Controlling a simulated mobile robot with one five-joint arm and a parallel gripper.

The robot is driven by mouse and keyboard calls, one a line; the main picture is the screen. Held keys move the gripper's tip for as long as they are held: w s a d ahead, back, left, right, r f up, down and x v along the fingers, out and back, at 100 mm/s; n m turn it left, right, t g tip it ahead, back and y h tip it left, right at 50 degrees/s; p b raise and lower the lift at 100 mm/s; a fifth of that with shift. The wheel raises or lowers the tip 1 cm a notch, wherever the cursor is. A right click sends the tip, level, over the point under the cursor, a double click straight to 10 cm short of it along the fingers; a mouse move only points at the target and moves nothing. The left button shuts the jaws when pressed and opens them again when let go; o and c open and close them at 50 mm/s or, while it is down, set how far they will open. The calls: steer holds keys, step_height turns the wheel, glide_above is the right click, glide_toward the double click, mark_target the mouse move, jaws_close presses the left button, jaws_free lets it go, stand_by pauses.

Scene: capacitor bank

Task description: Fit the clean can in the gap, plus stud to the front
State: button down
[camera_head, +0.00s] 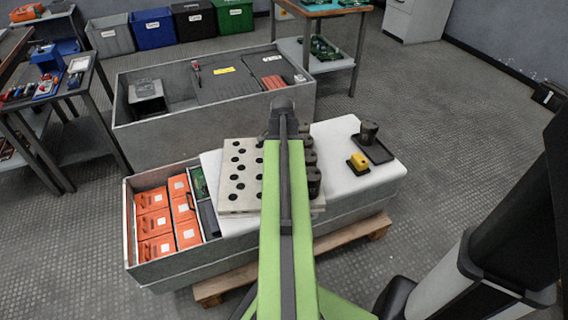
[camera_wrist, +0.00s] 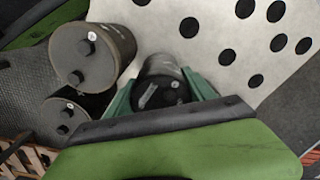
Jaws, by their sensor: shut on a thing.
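In the wrist view my gripper (camera_wrist: 162,100) is shut on a dark can (camera_wrist: 161,68), its green fingers on either side of it. The can's dark end faces the camera; which stud is plus cannot be made out. Two more dark cans with studs, a large one (camera_wrist: 92,55) and a smaller-looking one (camera_wrist: 66,117), stand to its left. A pale plate with black holes (camera_wrist: 222,45) lies behind and right of the held can. In the head view the plate (camera_head: 238,190) and a row of cans (camera_head: 313,180) show on either side of my arm, which hides my gripper.
A black tray (camera_head: 378,153) on the white bench top (camera_head: 345,187) carries a dark can (camera_head: 369,131) and a yellow block (camera_head: 358,161). Orange boxes (camera_head: 155,222) fill the bin at left. A grey crate (camera_head: 185,130) stands behind.

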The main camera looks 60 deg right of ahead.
steer(key=shift+c, duration=1.3)
jaws_free()
step_height(320, 180, up, 17)
steer(key=p, duration=1.7)
steer(key=shift+r, duration=0.2)
